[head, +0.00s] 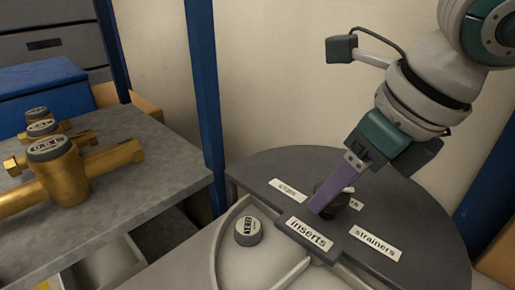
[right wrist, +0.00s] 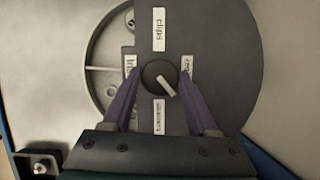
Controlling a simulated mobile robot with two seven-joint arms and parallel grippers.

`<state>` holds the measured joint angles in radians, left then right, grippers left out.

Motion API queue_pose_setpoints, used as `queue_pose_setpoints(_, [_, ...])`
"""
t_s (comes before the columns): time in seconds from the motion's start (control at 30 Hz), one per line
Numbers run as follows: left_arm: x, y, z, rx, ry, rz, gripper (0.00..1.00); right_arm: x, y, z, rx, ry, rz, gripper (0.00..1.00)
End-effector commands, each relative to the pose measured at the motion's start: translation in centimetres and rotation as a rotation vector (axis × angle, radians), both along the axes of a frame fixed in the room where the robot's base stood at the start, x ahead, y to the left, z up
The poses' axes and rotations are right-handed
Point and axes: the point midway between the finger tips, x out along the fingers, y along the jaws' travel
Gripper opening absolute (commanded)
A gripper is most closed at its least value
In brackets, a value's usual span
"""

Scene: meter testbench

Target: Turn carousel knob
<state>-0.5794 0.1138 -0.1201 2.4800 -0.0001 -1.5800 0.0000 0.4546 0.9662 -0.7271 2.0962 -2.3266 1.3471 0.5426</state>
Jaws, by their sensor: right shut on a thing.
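The carousel (head: 420,210) has a dark grey round cover with white labels, among them "inserts" and "strainers". Its black round knob (head: 341,199) stands at the centre, partly hidden by my gripper in the head view. My right gripper (head: 324,207) reaches down from the upper right with its purple fingers at the knob. In the right wrist view the knob (right wrist: 154,73), with a pale pointer bar slanting down to the right, sits between the two fingertips (right wrist: 160,78). The right gripper is shut on the knob. My left gripper is not in view.
The cover's open sector shows a pale tray with dividers and a small round register (head: 248,231) in it. A grey bench (head: 140,205) at left holds several brass meters (head: 70,178). Blue posts (head: 207,100) rise behind.

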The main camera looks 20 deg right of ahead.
Motion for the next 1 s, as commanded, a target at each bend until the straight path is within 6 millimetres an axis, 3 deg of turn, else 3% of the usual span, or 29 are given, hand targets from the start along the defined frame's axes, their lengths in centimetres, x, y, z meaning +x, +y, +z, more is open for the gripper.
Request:
queue_pose_setpoints(0.7, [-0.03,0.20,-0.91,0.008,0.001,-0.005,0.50,0.03,-0.02,0.07,0.001,-0.001,0.085,0.03])
queue_pose_setpoints(0.73, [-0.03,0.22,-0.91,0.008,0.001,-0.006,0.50,0.03,-0.02,0.07,0.001,-0.001,0.085,0.60])
queue_pose_setpoints(1.0, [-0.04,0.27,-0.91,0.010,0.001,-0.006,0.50,0.03,-0.03,0.04,0.001,0.000,0.084,0.88])
